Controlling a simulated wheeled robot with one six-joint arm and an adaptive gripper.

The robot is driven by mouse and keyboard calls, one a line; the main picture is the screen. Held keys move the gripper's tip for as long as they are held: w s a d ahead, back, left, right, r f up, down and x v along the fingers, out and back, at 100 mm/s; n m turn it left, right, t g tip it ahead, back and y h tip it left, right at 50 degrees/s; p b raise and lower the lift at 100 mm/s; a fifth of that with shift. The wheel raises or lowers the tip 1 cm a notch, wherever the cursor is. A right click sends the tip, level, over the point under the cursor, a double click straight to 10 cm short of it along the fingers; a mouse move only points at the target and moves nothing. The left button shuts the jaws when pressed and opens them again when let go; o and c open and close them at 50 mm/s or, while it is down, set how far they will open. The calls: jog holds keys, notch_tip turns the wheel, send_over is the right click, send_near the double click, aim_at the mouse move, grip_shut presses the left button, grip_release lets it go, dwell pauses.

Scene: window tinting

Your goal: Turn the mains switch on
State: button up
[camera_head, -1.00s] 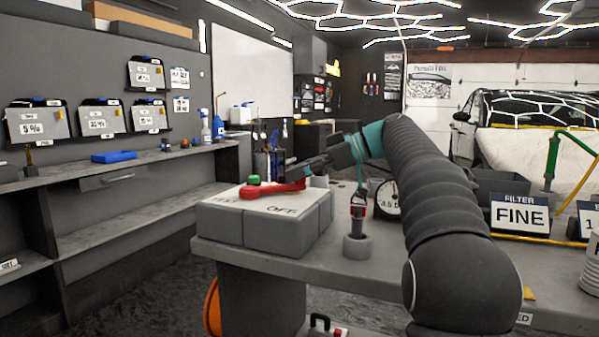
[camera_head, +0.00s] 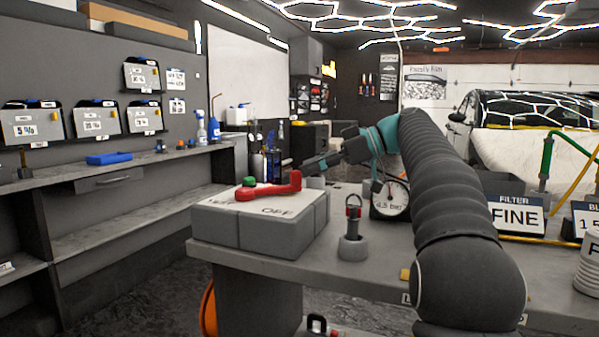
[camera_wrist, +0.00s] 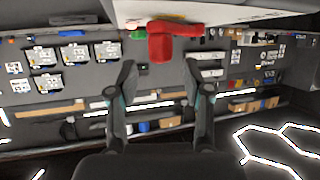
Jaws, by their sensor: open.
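The mains switch is a grey box (camera_head: 262,233) with a pale top on the near left end of the bench. A red lever (camera_head: 262,190) lies across its top, its upturned end at the right behind the "OFF" lettering. A second label at the left is too blurred to read. A small green knob (camera_head: 249,181) shows behind the lever. My gripper (camera_head: 310,164) is open just right of and slightly above the lever's end. In the wrist view the red lever end (camera_wrist: 160,46) appears beyond and between the fingertips (camera_wrist: 160,72), with no clear contact.
On the bench right of the box stand a grey holder with a red-collared tool (camera_head: 352,240) and a round dial gauge (camera_head: 390,198). A "FILTER FINE" sign (camera_head: 516,214) is further right. Shelves (camera_head: 130,172) line the left wall.

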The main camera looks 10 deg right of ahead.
jog(key=v, duration=0.7)
jog(key=shift+d, duration=0.35)
jog(key=shift+s+r, duration=0.15)
